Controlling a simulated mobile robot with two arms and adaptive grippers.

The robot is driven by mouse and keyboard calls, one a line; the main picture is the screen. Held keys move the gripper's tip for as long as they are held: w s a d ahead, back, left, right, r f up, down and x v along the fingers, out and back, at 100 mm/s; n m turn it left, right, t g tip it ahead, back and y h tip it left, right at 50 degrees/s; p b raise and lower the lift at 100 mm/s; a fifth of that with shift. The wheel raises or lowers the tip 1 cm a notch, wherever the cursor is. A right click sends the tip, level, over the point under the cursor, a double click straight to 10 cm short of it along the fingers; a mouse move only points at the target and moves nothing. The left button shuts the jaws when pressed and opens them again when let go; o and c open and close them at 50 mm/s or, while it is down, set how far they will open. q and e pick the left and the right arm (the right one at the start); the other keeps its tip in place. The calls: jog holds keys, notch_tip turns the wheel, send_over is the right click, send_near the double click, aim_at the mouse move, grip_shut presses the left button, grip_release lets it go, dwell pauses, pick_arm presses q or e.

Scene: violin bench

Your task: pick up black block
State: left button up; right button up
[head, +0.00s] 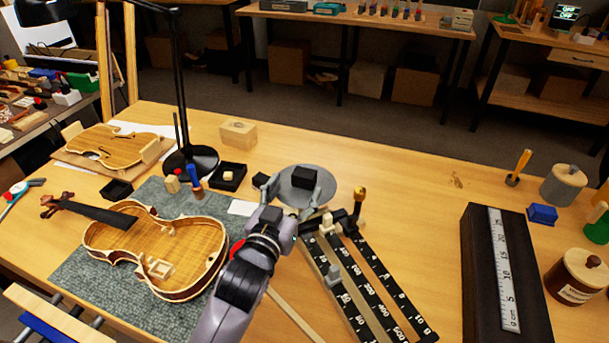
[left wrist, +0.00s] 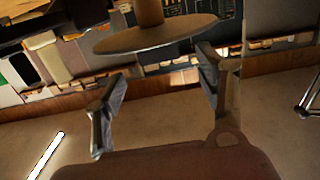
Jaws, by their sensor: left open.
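The black block (head: 308,181) sits on a round grey pan (head: 295,197) at the middle of the bench in the head view. My left gripper (head: 298,184) reaches in from the near side, open, with its fingers spread at either side of the pan. The block appears between the fingers, but I cannot tell whether they touch it. In the left wrist view the open fingers (left wrist: 160,68) show with a brownish disc (left wrist: 155,36) and a post beyond them. My right gripper is not in view.
A scale with black numbered beams (head: 378,280) stands right of my left arm. A violin body (head: 205,235) lies on a grey mat (head: 85,272) at left, near a black lamp (head: 191,160). A long dark case (head: 480,280) is at right. The bench beyond the pan is mostly clear.

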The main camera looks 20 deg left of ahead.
aim_at(302, 178)
pick_arm(q)
jog(key=shift+w, duration=1.1)
jog(key=w, duration=0.3)
jog(key=w+p, duration=0.1)
jog(key=shift+w+d+f, duration=0.1)
jog(key=shift+w+f, duration=0.15)
jog(key=shift+w, duration=0.05)
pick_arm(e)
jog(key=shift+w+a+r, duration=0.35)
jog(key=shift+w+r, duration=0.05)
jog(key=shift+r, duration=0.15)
pick_arm(q)
jog(key=shift+s, duration=0.1)
jog(key=shift+c, duration=0.4)
jog(key=shift+c, duration=0.7)
jog(key=c, duration=1)
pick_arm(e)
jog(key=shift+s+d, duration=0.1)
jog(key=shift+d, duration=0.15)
pick_arm(q)
jog(key=shift+r, duration=0.1)
